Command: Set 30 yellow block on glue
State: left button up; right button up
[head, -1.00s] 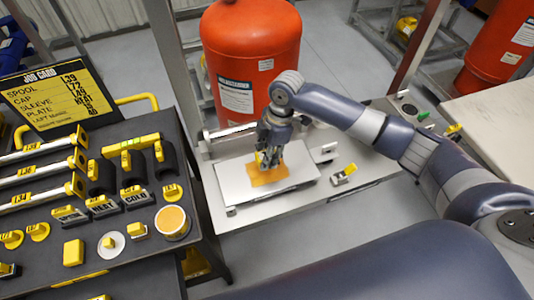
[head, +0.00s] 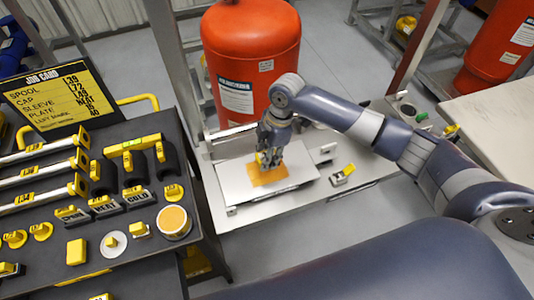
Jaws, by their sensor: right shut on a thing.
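The glue is an orange square patch (head: 270,178) on a pale flat plate (head: 240,194) at the middle of the head view. My right gripper (head: 268,161) points down over the back part of this patch. It is shut on a small yellow block (head: 260,159), of which only a bit shows between the dark fingers. The block is low at the patch; I cannot tell whether it touches the glue. The number on the block is not readable. My left gripper is not in view.
A red tank (head: 252,60) stands right behind the plate. A small yellow-and-grey clamp-like item (head: 342,175) lies right of the plate. A dark bench (head: 150,238) at left holds rods, labelled parts, yellow blocks and a job card (head: 54,94). A pale table (head: 500,125) stands at right.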

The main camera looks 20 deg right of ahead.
jog(key=shift+f, duration=0.2)
dwell(0.5)
jog(key=shift+f+b, duration=0.5)
jog(key=shift+f, duration=0.25)
jog(key=shift+f, duration=0.3)
jog(key=shift+f, duration=0.5)
jog(key=shift+f, duration=0.1)
jog(key=shift+f, duration=0.25)
dwell(0.6)
jog(key=o, duration=1.1)
jog(key=shift+c, duration=0.2)
jog(key=shift+c, duration=0.7)
